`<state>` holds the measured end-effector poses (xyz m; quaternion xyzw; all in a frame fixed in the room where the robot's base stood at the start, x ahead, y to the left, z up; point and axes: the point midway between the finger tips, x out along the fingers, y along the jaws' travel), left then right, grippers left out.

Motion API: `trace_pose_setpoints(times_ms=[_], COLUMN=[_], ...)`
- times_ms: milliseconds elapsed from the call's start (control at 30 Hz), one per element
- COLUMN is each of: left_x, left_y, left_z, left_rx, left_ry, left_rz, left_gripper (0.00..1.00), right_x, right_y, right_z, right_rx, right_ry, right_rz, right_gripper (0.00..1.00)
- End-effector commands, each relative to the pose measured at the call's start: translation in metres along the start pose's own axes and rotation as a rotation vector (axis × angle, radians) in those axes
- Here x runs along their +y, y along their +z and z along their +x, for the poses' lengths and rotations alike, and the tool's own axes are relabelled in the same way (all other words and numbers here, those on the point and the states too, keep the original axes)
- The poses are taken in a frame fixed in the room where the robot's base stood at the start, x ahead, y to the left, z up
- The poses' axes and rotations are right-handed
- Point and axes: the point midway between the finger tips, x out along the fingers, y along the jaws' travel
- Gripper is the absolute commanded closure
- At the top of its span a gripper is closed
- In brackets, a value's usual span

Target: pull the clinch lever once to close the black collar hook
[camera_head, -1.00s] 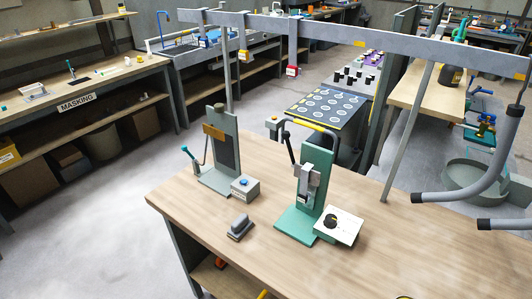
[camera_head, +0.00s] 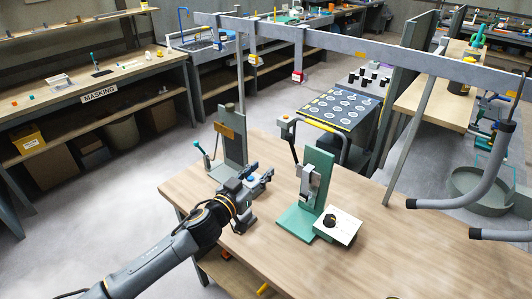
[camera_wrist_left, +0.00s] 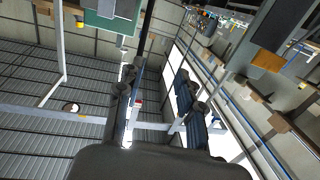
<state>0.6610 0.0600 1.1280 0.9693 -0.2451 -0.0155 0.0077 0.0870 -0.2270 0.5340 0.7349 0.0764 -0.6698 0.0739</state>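The green press (camera_head: 319,170) stands upright on the bench, with a metal clamp block (camera_head: 309,183) on its front. A thin black lever (camera_head: 293,146) rises at its left side. In the wrist view, the green plate (camera_wrist_left: 108,22) shows at the top, and a dark rod (camera_wrist_left: 148,28), probably this lever, lies beyond the fingers. My left gripper (camera_head: 262,175) is left of the green press, in front of the grey press, apart from the lever. Its two fingers (camera_wrist_left: 156,98) are spread with nothing between them. I cannot make out the black collar hook. My right gripper is out of view.
The grey press (camera_head: 232,138) with a teal-tipped lever (camera_head: 197,146) stands behind my left gripper. A white box with a black knob (camera_head: 339,226) sits right of the green press. The bench (camera_head: 385,250) is clear at front right. A grey overhead beam (camera_head: 380,52) crosses above.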

Motion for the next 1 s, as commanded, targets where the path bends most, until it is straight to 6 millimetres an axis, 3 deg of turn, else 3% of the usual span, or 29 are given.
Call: trace_pose_setpoints(times_ms=[33,100,233,467,900,1000], left_x=[0.004,0.009,0.016,0.019,0.028,0.027], left_y=[-0.022,-0.04,-0.054,-0.056,-0.06,-0.062], left_z=[0.005,0.009,0.012,0.028,0.093,0.091], left_rx=[0.031,0.058,0.078,0.081,0.083,0.079], left_ry=[0.041,0.086,0.13,0.136,0.134,0.133], left_rz=[0.015,0.021,0.024,0.022,0.024,0.021], left_gripper=[0.63,0.63,0.63,0.63,0.63,0.82], right_x=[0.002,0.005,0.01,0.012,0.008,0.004], right_y=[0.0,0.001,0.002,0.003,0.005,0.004], right_z=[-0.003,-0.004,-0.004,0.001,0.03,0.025], right_rx=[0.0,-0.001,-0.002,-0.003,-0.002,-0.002], right_ry=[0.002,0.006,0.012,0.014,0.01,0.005], right_rz=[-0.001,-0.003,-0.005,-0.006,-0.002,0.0], right_gripper=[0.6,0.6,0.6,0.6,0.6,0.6])
